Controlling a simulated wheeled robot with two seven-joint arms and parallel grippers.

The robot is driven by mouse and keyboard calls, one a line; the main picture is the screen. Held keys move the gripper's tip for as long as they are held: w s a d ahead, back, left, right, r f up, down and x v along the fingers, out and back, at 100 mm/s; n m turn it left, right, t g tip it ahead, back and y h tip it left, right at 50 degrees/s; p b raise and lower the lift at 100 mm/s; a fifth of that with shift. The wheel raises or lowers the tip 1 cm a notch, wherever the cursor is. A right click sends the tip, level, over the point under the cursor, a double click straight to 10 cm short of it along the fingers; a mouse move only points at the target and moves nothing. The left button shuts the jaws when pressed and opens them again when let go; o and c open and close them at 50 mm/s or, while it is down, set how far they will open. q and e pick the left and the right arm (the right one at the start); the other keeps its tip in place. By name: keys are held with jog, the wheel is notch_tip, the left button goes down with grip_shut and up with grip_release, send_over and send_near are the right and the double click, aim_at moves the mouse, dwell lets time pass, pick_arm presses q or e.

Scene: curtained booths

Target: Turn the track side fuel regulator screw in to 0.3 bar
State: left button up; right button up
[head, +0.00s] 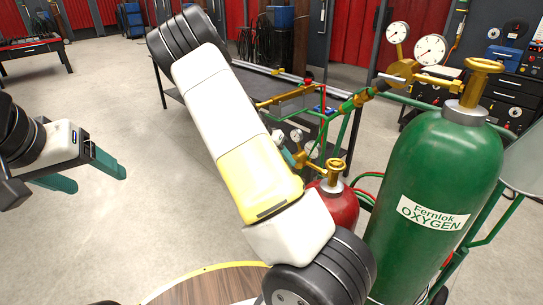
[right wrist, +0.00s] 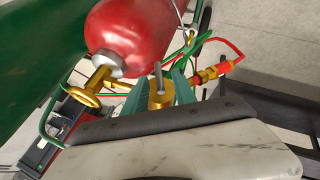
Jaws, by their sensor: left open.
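The red fuel cylinder (head: 340,205) stands beside the green oxygen cylinder, partly behind my right arm. Its brass regulator (head: 301,158) and small gauges (head: 297,135) show past the arm; their readings are too small to tell. In the right wrist view, a grey screw (right wrist: 158,75) stands up from the brass regulator body (right wrist: 159,97). My right gripper (right wrist: 160,82) has its green fingers on either side of the screw, with gaps visible. In the head view the arm mostly hides this gripper. My left gripper (head: 92,178) is open and empty over bare floor at the left.
The green oxygen cylinder (head: 430,175) with its brass regulator (head: 402,70) stands at the right. Green and red hoses (head: 367,190) run near the fuel cylinder. A dark table (head: 250,85) stands behind my right arm. The floor at left is clear.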

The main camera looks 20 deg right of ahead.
jog(key=v, duration=0.4)
jog(key=shift+a+r, duration=0.1)
jog(key=shift+r, duration=0.1)
jog(key=s+a+r+n+t+y, duration=0.3)
jog(key=s+a+r, duration=0.5)
jog(key=s+r, duration=0.3)
jog(key=s+a+r+n+t+y, duration=0.4)
jog(key=s+a+r+n, duration=0.3)
jog(key=s+r, duration=0.4)
jog(key=s+a+y, duration=0.1)
jog(key=s, duration=0.3)
jog(key=shift+n+y, duration=0.3)
jog(key=shift+y, duration=0.1)
jog(key=shift+d, duration=0.1)
